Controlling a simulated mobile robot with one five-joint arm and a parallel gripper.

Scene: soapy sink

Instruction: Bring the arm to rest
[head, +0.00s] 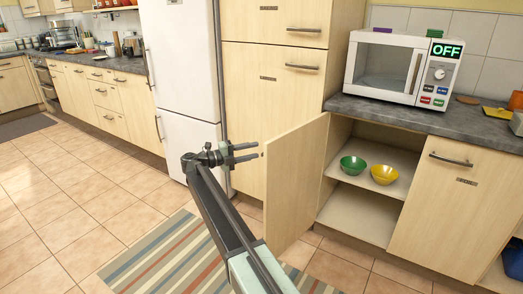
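My gripper (243,153) is in the middle of the head view, at the end of my outstretched dark arm. Its two fingers point right and stand apart, with nothing visible between them. The fingertips appear close to the edge of an open cabinet door (294,185); I cannot tell whether they touch it. Part of my arm crosses in front of the striped rug and the floor.
The open cabinet holds a green bowl (353,165) and a yellow bowl (384,174) on its shelf (340,178). A microwave (385,67) reading OFF stands on the counter (420,117) above. A white fridge (182,70) stands behind my gripper. Tiled floor (90,215) at left is clear.

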